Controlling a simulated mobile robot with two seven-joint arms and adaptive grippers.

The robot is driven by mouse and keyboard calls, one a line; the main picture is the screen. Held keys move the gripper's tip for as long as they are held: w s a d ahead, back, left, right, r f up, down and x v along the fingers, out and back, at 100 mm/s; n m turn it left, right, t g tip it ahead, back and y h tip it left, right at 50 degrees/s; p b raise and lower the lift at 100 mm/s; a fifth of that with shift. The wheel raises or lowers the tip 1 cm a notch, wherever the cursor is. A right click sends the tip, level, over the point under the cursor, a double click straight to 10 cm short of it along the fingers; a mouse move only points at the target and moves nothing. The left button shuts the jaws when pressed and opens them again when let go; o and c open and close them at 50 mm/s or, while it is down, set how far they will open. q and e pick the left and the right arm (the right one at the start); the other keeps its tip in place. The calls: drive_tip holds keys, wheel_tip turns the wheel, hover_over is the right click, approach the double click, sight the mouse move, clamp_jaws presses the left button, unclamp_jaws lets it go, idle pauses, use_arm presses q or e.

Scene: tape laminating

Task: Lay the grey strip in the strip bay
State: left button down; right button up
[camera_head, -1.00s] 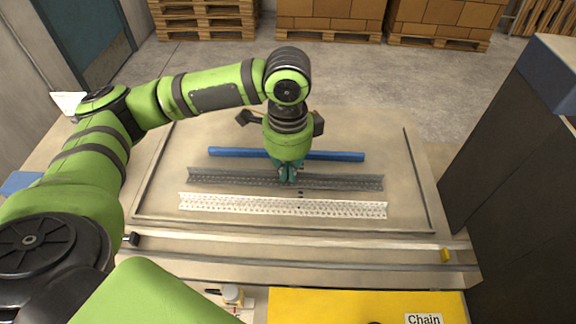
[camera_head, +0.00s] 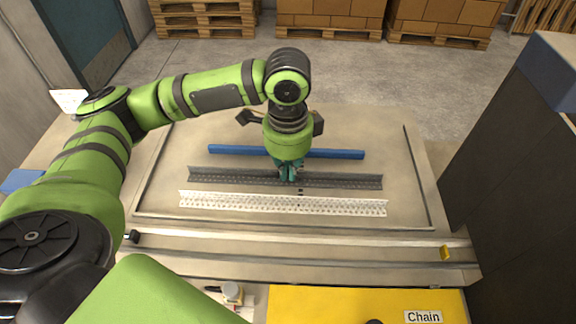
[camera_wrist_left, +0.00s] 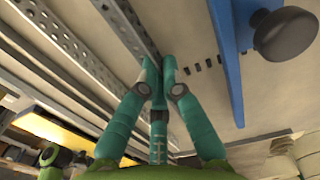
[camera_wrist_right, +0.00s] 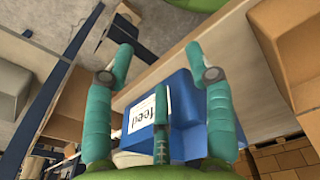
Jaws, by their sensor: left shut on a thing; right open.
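The grey strip (camera_head: 235,179), a long perforated angle, lies left to right over the table between a blue bar and a white strip. My left gripper (camera_head: 289,172) points down at its middle and is shut on it. In the left wrist view the closed fingertips (camera_wrist_left: 160,75) pinch the edge of the grey strip (camera_wrist_left: 128,28). I cannot tell whether the strip touches the table. No bay is clearly marked out. My right gripper (camera_wrist_right: 168,70) is open and empty in the right wrist view, above a blue bin (camera_wrist_right: 185,110) labelled "feed".
The blue bar (camera_head: 335,154) lies behind the grey strip, and the perforated white strip (camera_head: 330,208) in front. Small dark marks (camera_head: 300,190) show on the table (camera_head: 400,165) between the strips. Rails (camera_head: 300,240) cross the front, with a yellow "Chain" bin (camera_head: 340,305) nearer. A dark cabinet stands right.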

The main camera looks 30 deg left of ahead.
use_arm(q)
drive_tip(key=c, duration=1.3)
unclamp_jaws()
drive_tip(key=shift+c, duration=0.2)
drive_tip(key=shift+r, duration=3)
